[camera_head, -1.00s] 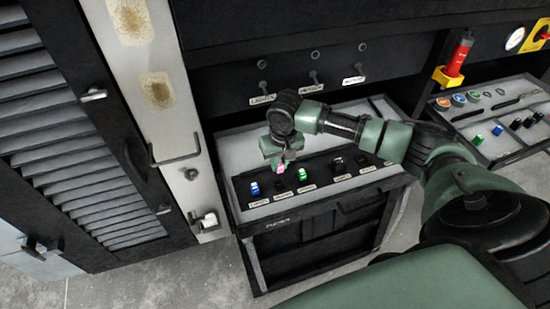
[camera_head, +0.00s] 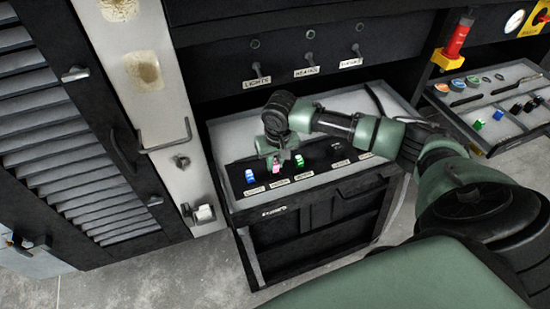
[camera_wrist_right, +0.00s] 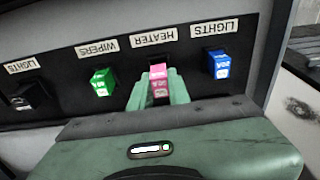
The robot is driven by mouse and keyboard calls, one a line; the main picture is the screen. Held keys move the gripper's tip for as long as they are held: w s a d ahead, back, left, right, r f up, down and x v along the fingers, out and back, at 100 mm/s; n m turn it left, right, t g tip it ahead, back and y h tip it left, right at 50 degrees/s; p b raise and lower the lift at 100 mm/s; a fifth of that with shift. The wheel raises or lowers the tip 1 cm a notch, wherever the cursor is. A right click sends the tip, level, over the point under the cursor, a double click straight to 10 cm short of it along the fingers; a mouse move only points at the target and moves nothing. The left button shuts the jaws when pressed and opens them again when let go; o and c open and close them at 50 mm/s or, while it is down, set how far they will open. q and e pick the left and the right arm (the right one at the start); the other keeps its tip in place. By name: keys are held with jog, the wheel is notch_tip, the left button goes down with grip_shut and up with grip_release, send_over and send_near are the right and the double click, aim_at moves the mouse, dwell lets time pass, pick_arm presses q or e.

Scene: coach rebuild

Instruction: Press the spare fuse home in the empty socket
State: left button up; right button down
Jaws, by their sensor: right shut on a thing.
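A pink fuse (camera_wrist_right: 158,78) is between the fingers of my right gripper (camera_wrist_right: 157,92), which is shut on it. In the wrist view it is lined up with the dark socket (camera_wrist_right: 157,63) under the label HEATER. I cannot tell how deep it sits, as the fingers hide its sides. In the head view my right gripper (camera_head: 277,158) points down over the black fuse strip, between the blue and green fuses. My left gripper is not in view.
A blue fuse (camera_wrist_right: 219,65) and a green fuse (camera_wrist_right: 102,82) flank the gripper closely. A dark socket or fuse (camera_wrist_right: 30,96) is farther left. Switches (camera_head: 310,60) line the panel behind. At right, another tray (camera_head: 495,137) holds loose fuses beside a red extinguisher-like cylinder (camera_head: 458,36).

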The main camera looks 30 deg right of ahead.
jog(key=shift+f, duration=0.35)
jog(key=shift+p, duration=1.6)
dwell(1.4)
jog(key=shift+f, duration=0.3)
dwell(0.8)
jog(key=shift+s+a+f, duration=0.1)
jog(key=shift+s+f, duration=0.15)
